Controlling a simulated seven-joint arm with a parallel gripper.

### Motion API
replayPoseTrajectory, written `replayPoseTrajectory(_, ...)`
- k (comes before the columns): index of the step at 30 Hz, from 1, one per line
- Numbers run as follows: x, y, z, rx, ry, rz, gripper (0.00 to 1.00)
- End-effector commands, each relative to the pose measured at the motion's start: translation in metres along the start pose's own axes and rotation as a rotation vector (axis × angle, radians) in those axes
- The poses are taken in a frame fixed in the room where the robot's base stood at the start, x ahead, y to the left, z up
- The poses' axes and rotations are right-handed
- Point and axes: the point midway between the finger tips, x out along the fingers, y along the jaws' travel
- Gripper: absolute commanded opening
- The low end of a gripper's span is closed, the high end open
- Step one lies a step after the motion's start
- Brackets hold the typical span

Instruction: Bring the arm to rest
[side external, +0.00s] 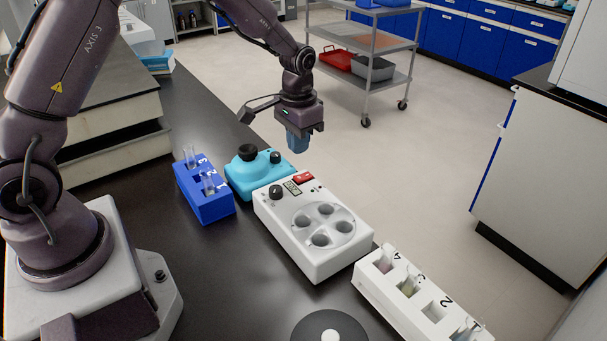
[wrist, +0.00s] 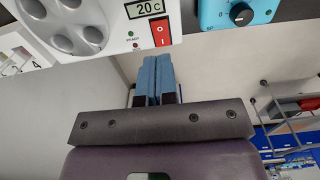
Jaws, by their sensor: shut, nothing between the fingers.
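My gripper (side external: 297,142) hangs in the air above the far edge of the bench, behind the white heating device and the turquoise mixer. In the wrist view its two blue fingers (wrist: 157,72) are pressed together with nothing between them. The arm is bent over the bench and touches none of the devices.
A blue rack (side external: 207,205) with tubes, a turquoise mixer (side external: 245,182), a white four-well device (side external: 290,245) and a white numbered rack (side external: 365,280) with tubes stand on the black bench. A dark disc (side external: 304,329) lies at the front. Open floor lies beyond the bench.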

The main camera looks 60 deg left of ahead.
Motion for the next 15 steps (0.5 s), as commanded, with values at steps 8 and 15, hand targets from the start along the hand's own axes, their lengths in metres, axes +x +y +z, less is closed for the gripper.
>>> replayPoseTrajectory(8, 0.007, 0.003, 0.021, -0.029, -0.061, 0.007, 0.00)
replayPoseTrajectory(15, -0.057, 0.017, 0.073, -0.053, -0.034, 0.004, 0.00)
